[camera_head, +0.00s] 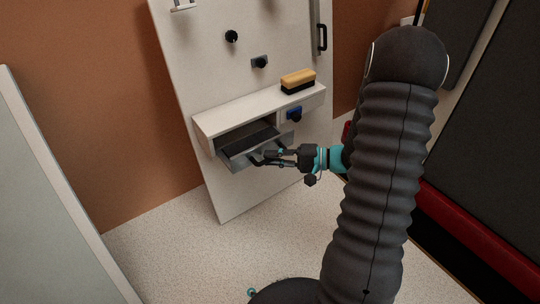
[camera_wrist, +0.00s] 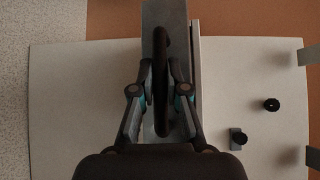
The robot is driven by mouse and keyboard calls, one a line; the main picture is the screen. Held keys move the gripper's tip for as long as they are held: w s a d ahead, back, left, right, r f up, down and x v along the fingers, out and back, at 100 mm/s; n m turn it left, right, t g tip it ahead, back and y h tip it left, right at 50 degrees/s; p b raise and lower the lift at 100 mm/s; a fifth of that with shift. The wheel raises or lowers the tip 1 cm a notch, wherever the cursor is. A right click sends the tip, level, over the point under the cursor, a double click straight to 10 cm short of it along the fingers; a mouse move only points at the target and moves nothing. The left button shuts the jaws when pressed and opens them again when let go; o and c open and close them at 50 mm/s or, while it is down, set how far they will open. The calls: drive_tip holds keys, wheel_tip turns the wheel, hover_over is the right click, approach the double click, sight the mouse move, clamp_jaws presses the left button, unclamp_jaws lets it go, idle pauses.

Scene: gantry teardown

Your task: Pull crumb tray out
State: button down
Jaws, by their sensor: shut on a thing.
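The crumb tray (camera_head: 238,161) is a grey, shallow drawer-like tray with a dark inside. It sticks partly out of the slot in the white box on the upright panel in the head view. My gripper (camera_head: 262,158) is at its front, shut on the tray's dark handle. In the wrist view, the handle (camera_wrist: 160,75) runs between the fingers of my gripper (camera_wrist: 161,90), and the grey tray front (camera_wrist: 160,18) shows behind it. The fingertips are partly hidden behind the handle.
A white box (camera_head: 213,118) on the white panel (camera_head: 190,65) holds the tray. Black knobs (camera_head: 232,36) sit above. Speckled floor (camera_head: 185,265) is open in front.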

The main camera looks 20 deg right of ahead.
drive_tip(key=shift+s, duration=0.15)
drive_tip(key=c, duration=1.2)
unclamp_jaws()
drive_tip(key=shift+d, duration=0.15)
drive_tip(key=v, duration=1.1)
drive_tip(key=shift+s+d, duration=0.2)
drive_tip(key=shift+d, duration=0.15)
